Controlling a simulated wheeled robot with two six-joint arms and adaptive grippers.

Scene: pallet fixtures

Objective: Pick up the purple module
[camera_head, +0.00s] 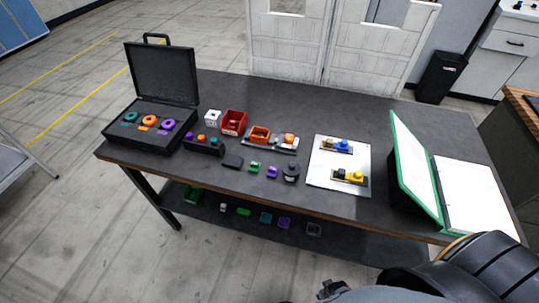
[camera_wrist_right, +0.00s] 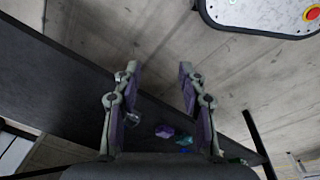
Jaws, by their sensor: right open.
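A small purple module (camera_head: 272,172) lies on the dark table top, between a green module (camera_head: 254,167) and a dark round piece (camera_head: 291,172). Another purple piece (camera_head: 284,225) lies on the lower shelf, between a teal piece (camera_head: 266,217) and a grey square one (camera_head: 314,229). In the right wrist view, a purple piece (camera_wrist_right: 165,131) lies beyond my right gripper (camera_wrist_right: 158,72), beside a blue-teal piece (camera_wrist_right: 185,141). The fingers are apart with nothing held between them. My left gripper is not in view.
The table (camera_head: 215,95) holds an open black case (camera_head: 160,80) with coloured rings, a red bin (camera_head: 233,122), a white plate (camera_head: 325,180) with blue and yellow parts, and a green-edged binder (camera_head: 415,170). The table's front edge overhangs the lower shelf (camera_head: 350,242).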

